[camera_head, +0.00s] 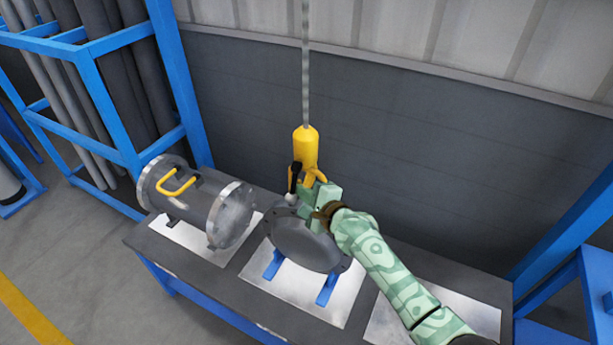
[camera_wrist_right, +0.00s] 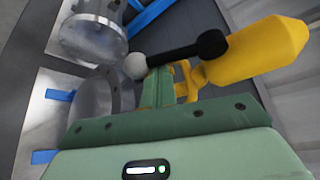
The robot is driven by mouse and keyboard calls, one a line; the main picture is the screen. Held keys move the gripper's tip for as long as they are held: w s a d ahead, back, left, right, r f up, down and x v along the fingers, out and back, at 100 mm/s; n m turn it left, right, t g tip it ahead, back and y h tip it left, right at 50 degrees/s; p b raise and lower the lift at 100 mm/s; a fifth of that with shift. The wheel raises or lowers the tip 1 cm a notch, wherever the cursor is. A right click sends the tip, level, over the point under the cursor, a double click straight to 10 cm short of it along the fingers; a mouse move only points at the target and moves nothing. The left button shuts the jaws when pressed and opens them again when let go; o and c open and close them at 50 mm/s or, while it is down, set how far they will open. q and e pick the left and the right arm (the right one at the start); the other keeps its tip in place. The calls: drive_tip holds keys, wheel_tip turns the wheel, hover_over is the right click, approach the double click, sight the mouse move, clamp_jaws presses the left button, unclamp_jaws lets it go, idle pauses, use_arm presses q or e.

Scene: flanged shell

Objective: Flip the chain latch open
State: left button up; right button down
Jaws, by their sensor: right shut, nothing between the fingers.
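A yellow hook block (camera_head: 305,147) hangs on a grey chain (camera_head: 305,60) above the bench. Its black latch lever (camera_head: 294,176) has a pale ball at its lower end. My right gripper (camera_head: 318,196) is at the hook's lower end, beside the lever, and hides part of the hook. In the right wrist view the shut green fingers (camera_wrist_right: 160,78) are close to the pale ball (camera_wrist_right: 136,66) and black lever (camera_wrist_right: 190,51), in front of the yellow hook (camera_wrist_right: 258,52). I cannot tell whether they touch. The fingers hold nothing. My left gripper is out of view.
A round grey flange cover (camera_head: 305,246) stands on blue supports (camera_head: 273,265) under the hook. A grey flanged shell (camera_head: 193,203) with a yellow handle lies to its left on the dark bench (camera_head: 170,258). Blue racks (camera_head: 180,80) stand at left and right.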

sight(295, 182)
drive_tip(key=s+r+m+g+y+p, duration=0.1)
drive_tip(key=r+m+g+p, duration=0.1)
drive_tip(key=p, duration=0.3)
drive_tip(key=s+a+r+m+g+y+p, duration=0.1)
drive_tip(key=r+m+g+p, duration=0.1)
drive_tip(key=m+g+p, duration=0.1)
drive_tip(key=s+a+r+m+g+y+p, duration=0.1)
drive_tip(key=r+m+g+p, duration=0.2)
drive_tip(key=p, duration=0.3)
drive_tip(key=shift+s+m+g+p, duration=0.15)
drive_tip(key=shift+m+g+p, duration=0.2)
drive_tip(key=shift+m, duration=0.35)
drive_tip(key=shift+r, duration=0.1)
idle(0.6)
